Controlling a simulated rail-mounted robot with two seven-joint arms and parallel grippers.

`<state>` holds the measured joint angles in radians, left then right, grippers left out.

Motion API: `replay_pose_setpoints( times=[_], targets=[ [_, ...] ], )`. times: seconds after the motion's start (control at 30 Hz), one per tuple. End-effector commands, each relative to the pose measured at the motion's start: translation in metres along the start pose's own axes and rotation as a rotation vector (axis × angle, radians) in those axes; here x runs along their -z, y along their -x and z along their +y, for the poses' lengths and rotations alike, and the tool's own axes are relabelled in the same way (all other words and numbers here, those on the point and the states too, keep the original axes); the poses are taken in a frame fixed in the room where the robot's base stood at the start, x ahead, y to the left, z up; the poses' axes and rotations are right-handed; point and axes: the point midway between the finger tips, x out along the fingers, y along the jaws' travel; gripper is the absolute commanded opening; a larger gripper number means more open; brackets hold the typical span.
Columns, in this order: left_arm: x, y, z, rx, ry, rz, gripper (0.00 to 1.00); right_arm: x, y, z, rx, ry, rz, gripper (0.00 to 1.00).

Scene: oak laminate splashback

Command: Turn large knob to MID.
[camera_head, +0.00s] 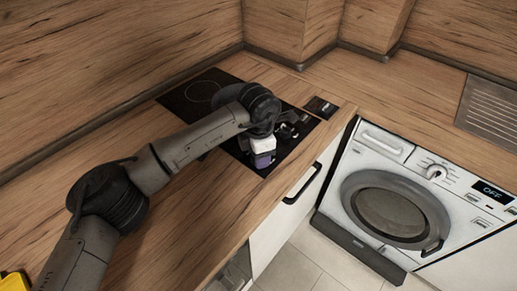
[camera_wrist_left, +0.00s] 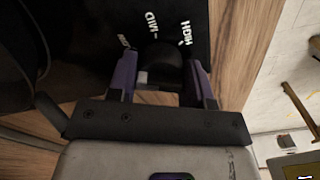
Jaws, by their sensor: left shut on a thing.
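The large knob (camera_wrist_left: 163,62) is dark and round and sits on a black panel with white markings in the left wrist view. The MID mark (camera_wrist_left: 151,22) is beyond it, the HIGH mark (camera_wrist_left: 186,34) is to its upper right, and a partly hidden mark (camera_wrist_left: 124,41) is to its upper left. My left gripper (camera_wrist_left: 164,72) is shut on the knob, with one purple finger on each side. The knob's pointer is not clear. In the head view my left gripper (camera_head: 263,160) is over the front of the black hob (camera_head: 203,92) and hides the knob. My right gripper is not in view.
A small black panel (camera_head: 321,107) lies right of the hob. A white washing machine (camera_head: 395,205) with a display reading OFF (camera_head: 492,192) stands to the right. A black drawer handle (camera_head: 302,183) is below the counter edge. The wooden counter (camera_head: 205,195) is clear in front.

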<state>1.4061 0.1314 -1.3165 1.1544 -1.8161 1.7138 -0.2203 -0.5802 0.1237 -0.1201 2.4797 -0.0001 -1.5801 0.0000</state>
Motion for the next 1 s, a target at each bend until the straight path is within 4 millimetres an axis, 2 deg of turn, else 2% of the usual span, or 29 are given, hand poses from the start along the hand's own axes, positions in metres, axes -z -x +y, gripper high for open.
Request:
replay_pose_setpoints(
  times=[0.33,1.0],
  targets=[
    [0.0,0.001,0.0,-0.001,-0.329,0.001,0.22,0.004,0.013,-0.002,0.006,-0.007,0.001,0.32],
    [0.0,0.0,0.0,0.0,-0.946,0.001,0.22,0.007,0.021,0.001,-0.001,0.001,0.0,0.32]
  ],
)
